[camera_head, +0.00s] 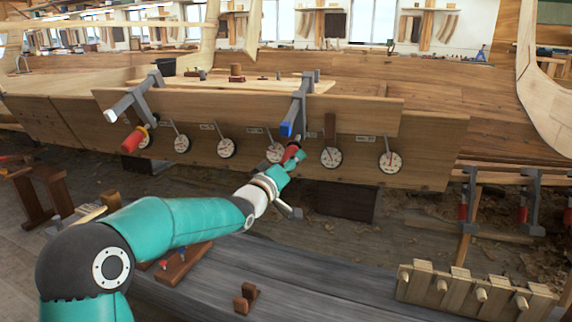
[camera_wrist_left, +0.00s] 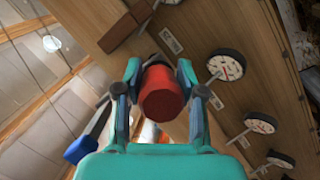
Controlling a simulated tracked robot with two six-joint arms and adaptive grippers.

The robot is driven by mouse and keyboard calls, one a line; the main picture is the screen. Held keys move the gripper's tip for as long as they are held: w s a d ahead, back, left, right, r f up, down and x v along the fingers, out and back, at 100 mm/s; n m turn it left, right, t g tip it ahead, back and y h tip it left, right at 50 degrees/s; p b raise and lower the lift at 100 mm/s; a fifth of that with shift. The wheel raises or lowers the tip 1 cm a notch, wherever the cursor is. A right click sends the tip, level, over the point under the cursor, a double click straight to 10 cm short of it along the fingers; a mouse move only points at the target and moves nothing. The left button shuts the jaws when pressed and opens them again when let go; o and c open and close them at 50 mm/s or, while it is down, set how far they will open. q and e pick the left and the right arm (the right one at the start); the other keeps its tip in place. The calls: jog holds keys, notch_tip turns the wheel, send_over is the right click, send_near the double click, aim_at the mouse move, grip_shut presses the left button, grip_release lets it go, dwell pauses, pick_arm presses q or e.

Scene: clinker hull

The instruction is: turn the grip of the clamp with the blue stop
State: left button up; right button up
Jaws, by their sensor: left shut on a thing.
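The clamp with the blue stop (camera_head: 298,100) hangs over the upper edge of the hull plank in the head view. Its blue stop (camera_head: 287,129) is at the near end of its bar, and it shows low on the left in the left wrist view (camera_wrist_left: 80,149). Its red grip (camera_head: 291,153) points down toward me. My left gripper (camera_head: 287,164) is shut on this grip. In the left wrist view the grip (camera_wrist_left: 162,95) sits between the two fingers, end toward the camera. My right gripper is not in view.
Another clamp with a white stop (camera_head: 118,107) and a red grip (camera_head: 134,139) stands at the left of the plank. Several round dial gauges (camera_head: 331,157) line the plank close to the gripper. A grey bench (camera_head: 320,285) with a wooden peg rack (camera_head: 478,293) lies below.

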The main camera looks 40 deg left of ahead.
pick_arm(q)
jog(key=shift+d+r, duration=0.25)
jog(key=shift+r, duration=0.2)
jog(key=shift+a, duration=0.1)
jog(key=o, duration=1)
jog(key=shift+s, duration=0.1)
jog(key=shift+o, duration=0.7)
jog(key=shift+f, duration=0.15)
jog(key=shift+s, duration=0.1)
jog(key=s+f, duration=0.1)
jog(key=s, duration=1)
jog(key=shift+s+d+f, duration=0.25)
jog(key=shift+s+d, duration=0.05)
jog(key=shift+d, duration=0.1)
